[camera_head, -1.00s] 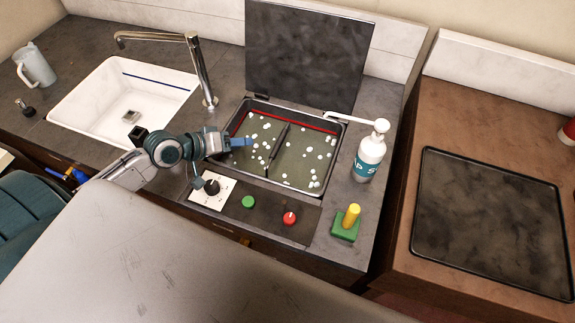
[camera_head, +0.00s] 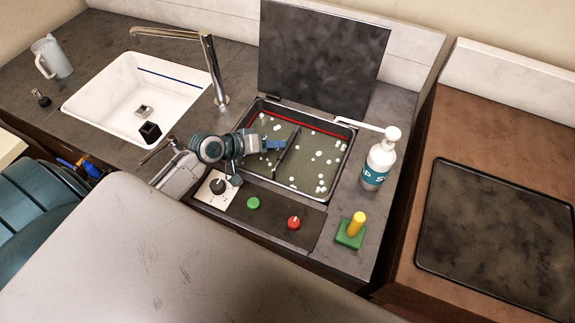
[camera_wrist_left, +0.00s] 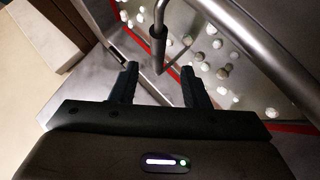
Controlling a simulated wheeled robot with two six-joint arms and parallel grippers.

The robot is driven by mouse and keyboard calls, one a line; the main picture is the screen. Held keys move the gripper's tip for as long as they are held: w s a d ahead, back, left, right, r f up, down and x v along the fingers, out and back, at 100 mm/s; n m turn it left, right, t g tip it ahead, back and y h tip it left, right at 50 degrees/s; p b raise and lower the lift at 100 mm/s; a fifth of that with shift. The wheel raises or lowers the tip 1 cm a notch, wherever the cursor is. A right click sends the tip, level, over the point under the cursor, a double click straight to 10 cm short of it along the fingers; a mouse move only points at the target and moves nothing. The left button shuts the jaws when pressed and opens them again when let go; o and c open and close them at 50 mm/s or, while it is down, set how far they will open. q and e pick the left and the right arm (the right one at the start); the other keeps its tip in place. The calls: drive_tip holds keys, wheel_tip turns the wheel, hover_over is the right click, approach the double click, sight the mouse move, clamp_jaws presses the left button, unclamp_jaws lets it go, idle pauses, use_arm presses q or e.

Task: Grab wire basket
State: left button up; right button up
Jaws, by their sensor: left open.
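A steel tank (camera_head: 334,176) holds murky green liquid with white foam and has a red line along its inner back wall. A dark bar (camera_head: 291,149) spans the middle of the tank and looks like the handle of the wire basket. The basket's mesh is hidden under the liquid. My left gripper (camera_head: 276,146) is over the tank, just left of the bar. In the left wrist view its two fingers (camera_wrist_left: 158,86) are spread with nothing between them. A thick metal tube (camera_wrist_left: 252,45) and a thinner bent rod (camera_wrist_left: 161,18) lie beyond the fingers. My right gripper is out of view.
A raised dark lid (camera_head: 320,60) stands behind the tank. A soap pump bottle (camera_head: 379,162) is at its right. A white dial plate (camera_head: 215,189), green button (camera_head: 253,203) and red knob (camera_head: 293,222) sit in front. A sink (camera_head: 118,82) with a faucet (camera_head: 213,65) is left.

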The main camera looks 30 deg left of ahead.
use_arm(q)
drive_tip(key=p+x, duration=0.1)
drive_tip(key=x, duration=0.3)
drive_tip(key=shift+w+d+p, duration=0.15)
drive_tip(key=shift+d+p, duration=0.1)
drive_tip(key=shift+p, duration=0.05)
drive_tip(key=shift+a, duration=0.1)
drive_tip(key=shift+c, duration=0.6)
drive_tip(key=c, duration=0.7)
clamp_jaws()
